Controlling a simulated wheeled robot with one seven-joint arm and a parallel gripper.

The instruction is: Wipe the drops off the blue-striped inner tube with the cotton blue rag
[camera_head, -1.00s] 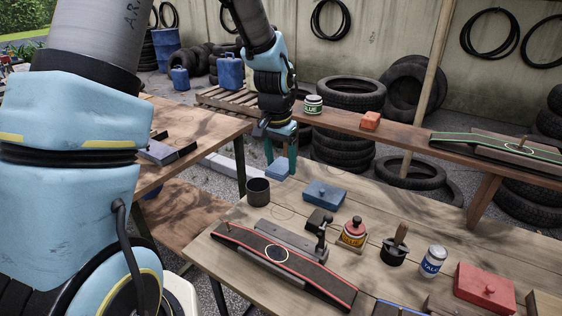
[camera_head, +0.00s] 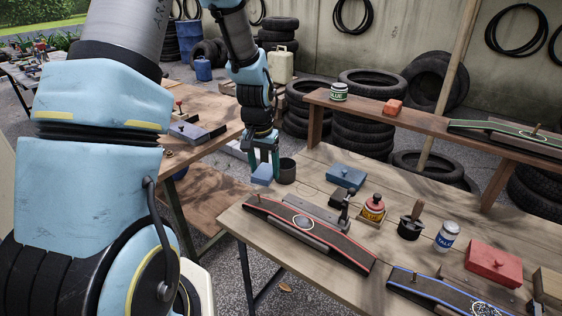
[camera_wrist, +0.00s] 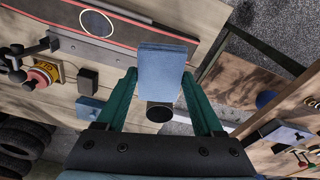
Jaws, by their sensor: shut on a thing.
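The folded blue rag (camera_head: 263,174) is held between the fingers of my gripper (camera_head: 264,150), in the air near the left end of the workbench. The blue-striped inner tube (camera_head: 432,287) lies at the front right of the bench, partly cut off by the lower picture edge. Pale speckles like drops show near its right part. My gripper is well to the left of this tube, and the rag is apart from it.
A raised shelf (camera_head: 425,123) runs behind.

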